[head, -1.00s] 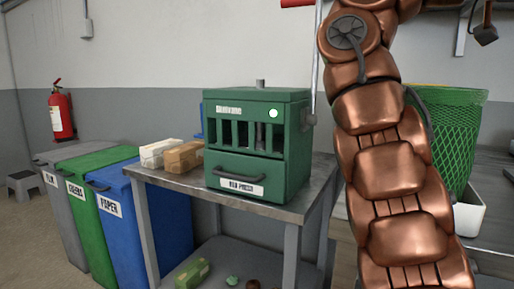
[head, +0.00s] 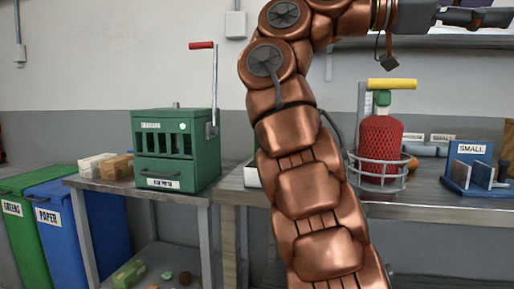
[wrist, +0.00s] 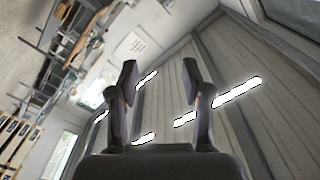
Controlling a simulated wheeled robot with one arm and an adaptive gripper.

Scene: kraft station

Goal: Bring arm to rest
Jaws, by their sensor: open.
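My copper-coloured arm rises through the middle of the head view and bends to the right at the top. My gripper (head: 470,16) is at the upper right edge of the head view, partly cut off, high above the bench. In the wrist view my gripper (wrist: 159,78) shows two dark fingers spread apart with nothing between them. Behind them are the ceiling and its bright lights, with the room tilted.
A green press (head: 177,150) with a red-handled lever stands on a metal table (head: 196,196) at left. Blue (head: 66,222) and green bins stand beside it. Right of my arm, a red mesh container (head: 380,146) and a blue "SMALL" holder (head: 466,170) sit on the bench.

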